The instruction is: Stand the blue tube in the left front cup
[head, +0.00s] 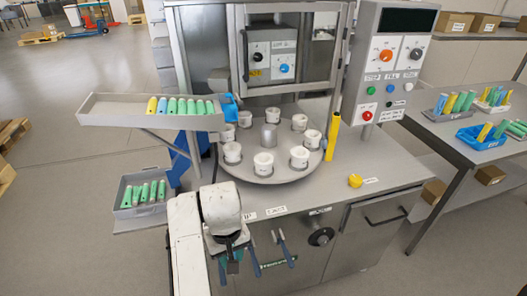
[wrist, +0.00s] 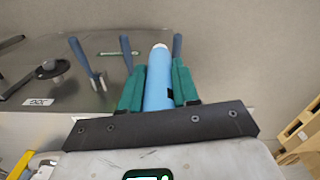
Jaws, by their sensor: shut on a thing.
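In the wrist view my gripper (wrist: 157,84) has its two green fingers shut on the light blue tube (wrist: 159,62), which lies between them with its pale end pointing away from the camera. In the head view my gripper (head: 231,262) hangs low in front of the machine cabinet, below the worktop; the tube cannot be made out there. The left front cup (head: 232,153) is white and stands on the round grey turntable (head: 280,176), up and beyond my gripper. No tube stands in it.
Several other white cups ring the turntable around a grey centre post (head: 269,137). A tray (head: 150,119) of green and yellow tubes juts out at left, above a grey bin (head: 140,207). Blue-handled tools (head: 285,250) hang on the cabinet front beside my gripper. A yellow upright tube (head: 333,137) stands right of the turntable.

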